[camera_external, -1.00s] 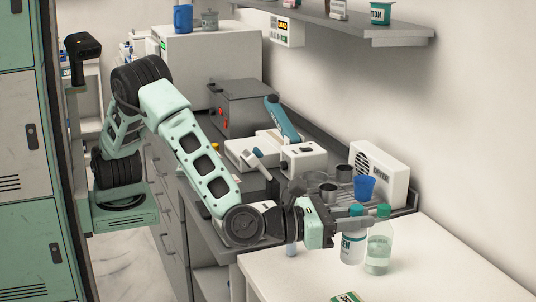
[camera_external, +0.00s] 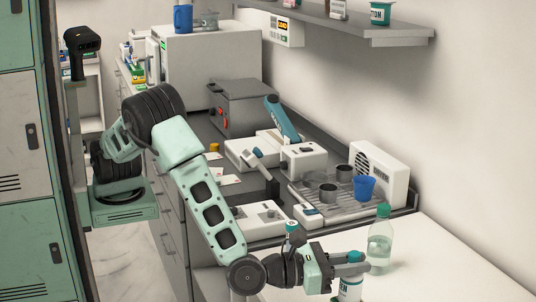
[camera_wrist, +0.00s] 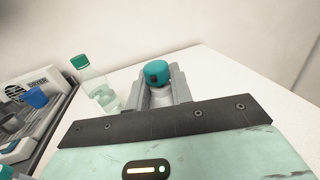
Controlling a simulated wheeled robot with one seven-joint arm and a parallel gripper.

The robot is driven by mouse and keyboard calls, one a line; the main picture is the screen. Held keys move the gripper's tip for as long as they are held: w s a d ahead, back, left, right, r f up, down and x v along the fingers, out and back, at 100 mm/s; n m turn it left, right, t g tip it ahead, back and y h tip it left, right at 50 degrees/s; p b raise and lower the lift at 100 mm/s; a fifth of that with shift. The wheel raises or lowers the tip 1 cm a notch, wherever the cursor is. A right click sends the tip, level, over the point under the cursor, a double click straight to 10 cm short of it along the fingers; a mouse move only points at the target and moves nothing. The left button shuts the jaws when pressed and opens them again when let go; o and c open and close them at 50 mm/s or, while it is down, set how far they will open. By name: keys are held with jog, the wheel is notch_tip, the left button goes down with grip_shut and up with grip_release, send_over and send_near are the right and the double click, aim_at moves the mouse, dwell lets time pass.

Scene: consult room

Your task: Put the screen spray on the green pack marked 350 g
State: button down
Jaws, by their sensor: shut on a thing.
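The screen spray (camera_external: 349,289) is a white bottle with a teal cap and dark lettering that partly shows. My gripper (camera_external: 343,265) is shut on it near its top, at the front of the white table. The bottle looks roughly upright; its lower part is cut off by the picture edge. In the wrist view the spray's teal cap (camera_wrist: 157,72) stands between the two grey fingers. The green pack marked 350 g shows in neither view now; I cannot tell whether the bottle is over it.
A clear bottle with a green cap (camera_external: 380,245) stands behind the spray, and it also shows left of my gripper in the wrist view (camera_wrist: 97,84). A drying rack with a blue cup (camera_external: 364,188) is farther back. The white table (camera_external: 440,265) is clear at right.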

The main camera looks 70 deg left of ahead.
jog(key=shift+f, duration=0.2)
jog(key=c, duration=1.2)
grip_release()
jog(key=shift+c, duration=0.2)
jog(key=shift+r, duration=0.1)
jog(key=shift+r, duration=0.15)
jog(key=b+v, duration=0.2)
jog(key=v, duration=1)
